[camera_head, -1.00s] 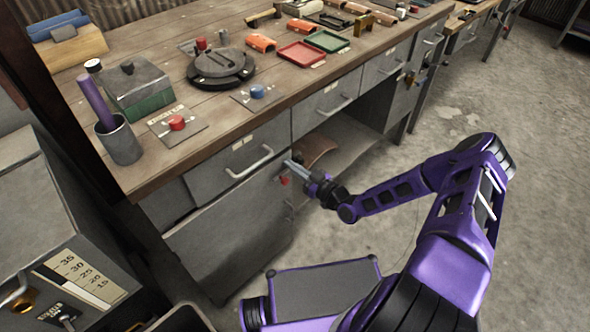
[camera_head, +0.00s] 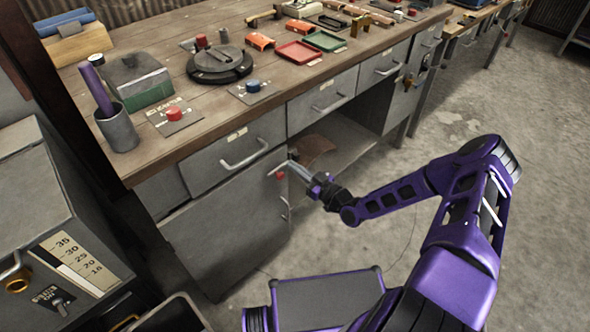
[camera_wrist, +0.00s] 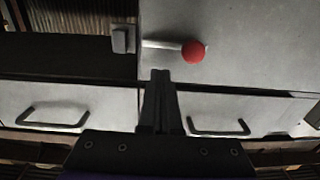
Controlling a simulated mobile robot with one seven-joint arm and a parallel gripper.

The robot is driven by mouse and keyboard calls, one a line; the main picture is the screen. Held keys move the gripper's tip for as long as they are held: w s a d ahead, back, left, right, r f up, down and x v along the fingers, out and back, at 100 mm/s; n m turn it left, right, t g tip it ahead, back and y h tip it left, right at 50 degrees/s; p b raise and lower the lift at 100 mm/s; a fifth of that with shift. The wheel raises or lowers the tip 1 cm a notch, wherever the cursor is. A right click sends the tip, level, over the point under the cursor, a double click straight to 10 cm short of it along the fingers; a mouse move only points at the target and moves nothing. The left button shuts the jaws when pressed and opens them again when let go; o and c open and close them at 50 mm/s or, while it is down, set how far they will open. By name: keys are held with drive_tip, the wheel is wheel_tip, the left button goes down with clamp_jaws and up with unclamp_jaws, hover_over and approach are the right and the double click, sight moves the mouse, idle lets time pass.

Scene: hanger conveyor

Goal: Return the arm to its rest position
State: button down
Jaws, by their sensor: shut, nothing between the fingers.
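My purple arm reaches from the lower right toward the front of the workbench in the head view. My gripper (camera_head: 298,171) is shut and empty, in front of the bench front near the edge of a grey cabinet door (camera_head: 232,222). A red knob (camera_head: 279,175) shows close to the fingertips. In the wrist view my gripper (camera_wrist: 160,76) points up the picture, with the red knob (camera_wrist: 193,52) on a pale rod just beyond and to the right of the tips. I cannot tell whether the fingers touch it.
The workbench top (camera_head: 215,115) holds a red button (camera_head: 173,113), a blue button (camera_head: 253,86), trays and a grey cup (camera_head: 117,128). An open shelf bay (camera_head: 345,140) lies beside the door. A grey machine (camera_head: 45,225) stands at left. Bare floor (camera_head: 500,110) is at right.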

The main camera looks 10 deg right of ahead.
drive_tip(key=v, duration=1)
drive_tip(key=shift+s+p, duration=0.2)
drive_tip(key=shift+p, duration=0.15)
